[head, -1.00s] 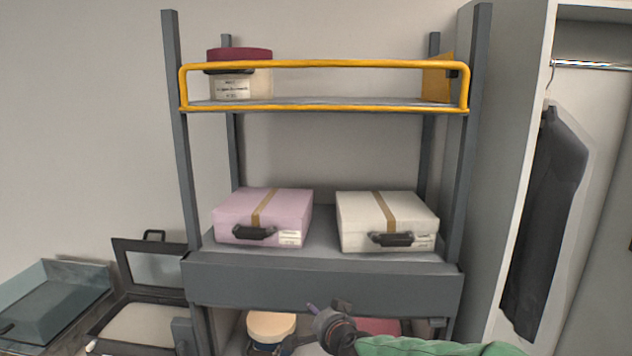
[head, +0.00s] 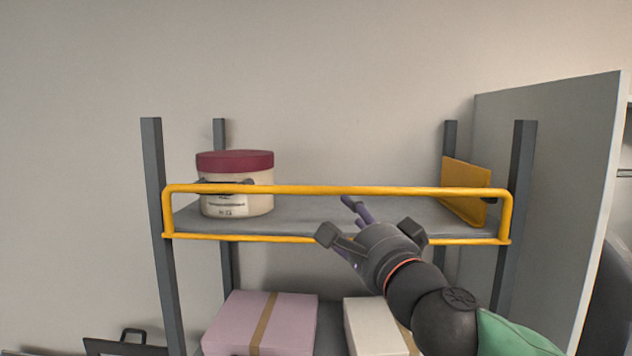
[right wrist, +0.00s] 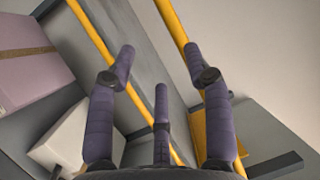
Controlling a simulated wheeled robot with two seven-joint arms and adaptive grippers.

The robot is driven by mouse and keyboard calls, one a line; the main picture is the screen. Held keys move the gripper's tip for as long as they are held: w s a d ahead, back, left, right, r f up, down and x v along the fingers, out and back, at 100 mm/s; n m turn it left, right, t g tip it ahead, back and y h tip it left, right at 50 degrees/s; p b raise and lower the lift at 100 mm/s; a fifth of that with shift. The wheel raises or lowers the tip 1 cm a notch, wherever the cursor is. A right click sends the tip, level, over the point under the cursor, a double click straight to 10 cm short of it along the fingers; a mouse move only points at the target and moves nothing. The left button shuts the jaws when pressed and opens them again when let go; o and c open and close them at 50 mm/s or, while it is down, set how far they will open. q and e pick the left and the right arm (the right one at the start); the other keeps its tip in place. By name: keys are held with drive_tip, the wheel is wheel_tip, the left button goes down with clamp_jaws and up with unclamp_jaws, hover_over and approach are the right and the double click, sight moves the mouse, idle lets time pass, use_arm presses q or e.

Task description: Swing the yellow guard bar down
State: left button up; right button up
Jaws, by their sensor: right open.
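The yellow guard bar (head: 290,190) runs across the front of the top shelf. It stands raised, with its upper rail above the shelf and its lower rail (head: 270,239) along the shelf edge. My right gripper (head: 352,215) is open in front of the bar, its fingers reaching up near the upper rail right of the middle. In the right wrist view the open fingers (right wrist: 160,70) point along the two yellow rails, with one rail (right wrist: 172,22) close to a fingertip. I cannot tell whether they touch. My left gripper is not in view.
A round cream box with a dark red lid (head: 235,185) stands on the top shelf (head: 300,212) at left; a yellow panel (head: 464,190) stands at right. A pink case (head: 240,320) and a white case (head: 372,328) sit below. A tall cabinet side (head: 550,190) is at right.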

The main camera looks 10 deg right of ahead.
sight(332, 194)
drive_tip(key=w, duration=0.2)
drive_tip(key=w+r, duration=0.1)
drive_tip(key=w, duration=0.1)
drive_tip(key=w+r, duration=0.1)
drive_tip(key=w, duration=0.2)
drive_tip(key=shift+a+r, duration=0.25)
drive_tip(key=shift+a, duration=0.15)
drive_tip(key=shift+d+r, duration=0.1)
drive_tip(key=shift+r, duration=0.25)
drive_tip(key=shift+w+f, duration=0.15)
drive_tip(key=shift+w, duration=0.45)
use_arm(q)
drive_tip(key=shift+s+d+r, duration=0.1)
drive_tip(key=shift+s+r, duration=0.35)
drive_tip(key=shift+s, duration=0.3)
use_arm(e)
drive_tip(key=shift+s, duration=0.25)
clamp_jaws()
